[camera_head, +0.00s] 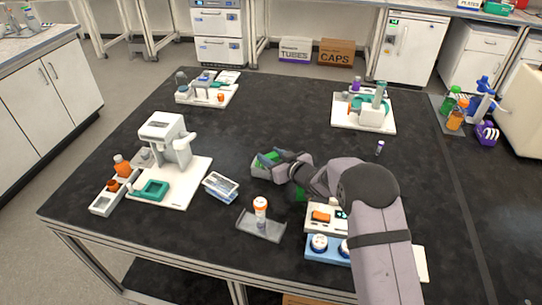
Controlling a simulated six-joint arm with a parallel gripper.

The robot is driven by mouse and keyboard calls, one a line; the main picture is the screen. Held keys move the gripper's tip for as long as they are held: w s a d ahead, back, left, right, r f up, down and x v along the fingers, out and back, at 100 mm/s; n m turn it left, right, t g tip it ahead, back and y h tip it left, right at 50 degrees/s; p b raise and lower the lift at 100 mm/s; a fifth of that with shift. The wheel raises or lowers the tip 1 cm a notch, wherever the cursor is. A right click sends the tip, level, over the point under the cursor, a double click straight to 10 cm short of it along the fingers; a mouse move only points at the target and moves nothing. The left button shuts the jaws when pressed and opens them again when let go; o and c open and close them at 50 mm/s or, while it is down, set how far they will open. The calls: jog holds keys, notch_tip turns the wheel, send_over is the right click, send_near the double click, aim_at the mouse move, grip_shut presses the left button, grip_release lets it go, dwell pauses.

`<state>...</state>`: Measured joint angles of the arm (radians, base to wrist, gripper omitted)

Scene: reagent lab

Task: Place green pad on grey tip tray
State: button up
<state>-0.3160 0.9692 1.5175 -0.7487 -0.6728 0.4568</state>
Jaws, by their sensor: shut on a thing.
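Another green patch (300,194) shows below my wrist, partly hidden by the arm.
A grey holder (258,228) with an orange-capped bottle (260,207) stands in front. A blue rack (325,250) and white trays are partly under my arm. A white device (168,140) on a board is left. The black table (270,105) is clear behind the gripper.

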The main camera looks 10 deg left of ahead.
jog(key=o, duration=1)
jog(key=shift+f, duration=0.1)
jog(key=shift+r, duration=0.25)
jog(key=shift+s+d+r, duration=0.1)
jog(key=shift+s+d, duration=0.25)
jog(key=shift+d, duration=0.1)
jog(key=b+v, duration=0.1)
jog(key=v, duration=0.9)
jog(key=shift+s+d+r+b, duration=0.1)
jog(key=shift+s+d+b, duration=0.15)
jog(key=shift+s+b, duration=0.15)
jog(key=shift+w, duration=0.1)
